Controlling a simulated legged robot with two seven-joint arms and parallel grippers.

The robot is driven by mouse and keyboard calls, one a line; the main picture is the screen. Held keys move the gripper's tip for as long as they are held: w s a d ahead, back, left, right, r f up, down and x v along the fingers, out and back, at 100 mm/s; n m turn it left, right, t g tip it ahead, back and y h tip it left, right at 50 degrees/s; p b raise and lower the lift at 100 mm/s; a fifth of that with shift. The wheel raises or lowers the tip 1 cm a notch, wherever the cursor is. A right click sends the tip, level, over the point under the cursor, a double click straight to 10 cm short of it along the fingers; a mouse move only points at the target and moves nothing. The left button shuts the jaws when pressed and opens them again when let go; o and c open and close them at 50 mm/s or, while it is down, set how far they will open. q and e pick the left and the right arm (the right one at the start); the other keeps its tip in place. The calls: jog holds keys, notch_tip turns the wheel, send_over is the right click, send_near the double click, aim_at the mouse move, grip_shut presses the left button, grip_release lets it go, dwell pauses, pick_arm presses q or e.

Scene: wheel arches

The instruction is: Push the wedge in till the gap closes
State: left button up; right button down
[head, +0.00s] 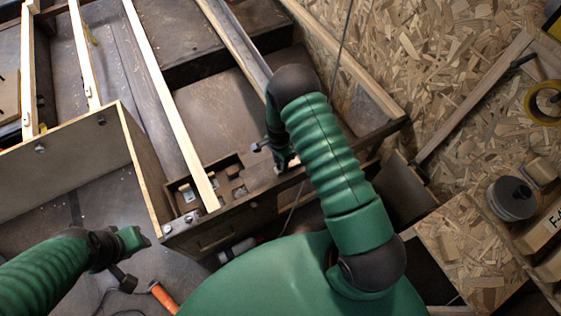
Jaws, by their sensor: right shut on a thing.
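My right gripper (281,163) reaches down to the near edge of the dark wooden frame (215,233), mostly hidden under my own forearm. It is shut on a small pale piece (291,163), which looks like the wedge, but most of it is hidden. I cannot see the gap or how deep the piece sits. My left gripper (134,242) is low at the left, apart from the frame. Its fingers are too small and overlapped to tell whether they are open.
Long pale wooden strips (158,85) run across the frame. A pale-edged panel (70,172) stands at the left. An orange-handled tool (164,298) lies near my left gripper. Chipboard (440,60) covers the right, with yellow tape (540,103) and a dark round weight (512,198).

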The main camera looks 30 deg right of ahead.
jog(key=shift+w, duration=0.1)
jog(key=shift+d+r, duration=0.1)
jog(key=shift+d, duration=1.4)
jog(key=c, duration=1.1)
grip_release()
jog(key=shift+o, duration=0.2)
jog(key=shift+a, duration=0.1)
notch_tip(320, 180, up, 17)
jog(key=p, duration=0.5)
jog(key=shift+w+f+p, duration=0.2)
jog(key=shift+w+p, duration=0.1)
